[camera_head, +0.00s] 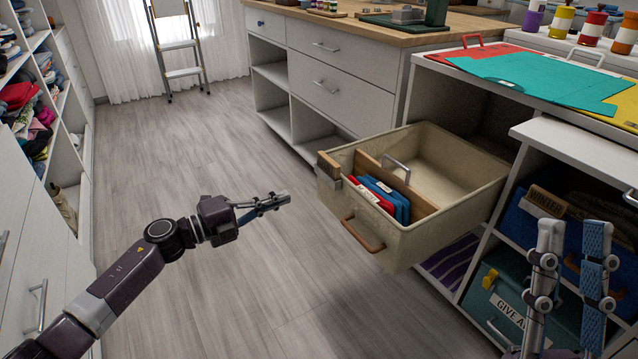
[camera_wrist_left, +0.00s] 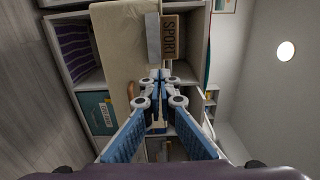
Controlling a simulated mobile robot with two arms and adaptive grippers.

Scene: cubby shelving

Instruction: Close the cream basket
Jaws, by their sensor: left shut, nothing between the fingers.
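The cream basket (camera_head: 412,243) sticks out of its cubby like a pulled drawer, in the head view. A wooden handle (camera_head: 362,235) is on its front. Inside are a wooden divider and blue and red folders (camera_head: 385,197). My left gripper (camera_head: 284,198) is shut and empty, in the air left of the basket's front and apart from it. In the left wrist view the cream basket (camera_wrist_left: 122,45) lies ahead, beyond the closed fingertips (camera_wrist_left: 158,77). My right gripper (camera_head: 574,230) is open and empty, before the lower cubbies at the right.
A teal bin (camera_head: 505,295) and a blue bin (camera_head: 530,217) sit in neighbouring cubbies. A white cabinet (camera_head: 345,85) stands behind the basket. Shelves with clothes (camera_head: 40,110) line the left. A stepladder (camera_head: 180,45) stands at the back. The grey wood floor (camera_head: 235,265) between is clear.

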